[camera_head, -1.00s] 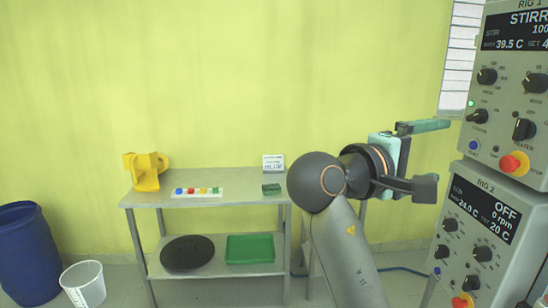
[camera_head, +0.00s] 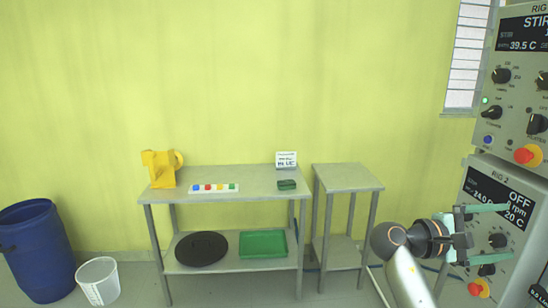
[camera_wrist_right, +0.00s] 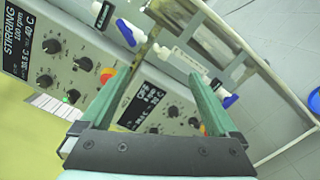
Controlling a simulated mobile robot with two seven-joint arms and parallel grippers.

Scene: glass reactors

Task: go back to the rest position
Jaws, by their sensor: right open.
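My right gripper (camera_head: 510,232) is at the lower right in the head view, in front of the lower control panel marked RIG 2 (camera_head: 490,192). Its two green fingers are spread apart with nothing between them. The right wrist view also shows the open fingers (camera_wrist_right: 205,100), pointing towards the rig panels and a metal frame. I cannot tell from these views whether the fingers touch the panel. My left gripper is not in view.
The upper panel (camera_head: 520,85) stands above RIG 2. A blue barrel (camera_head: 35,250) and white bucket (camera_head: 98,281) stand left.

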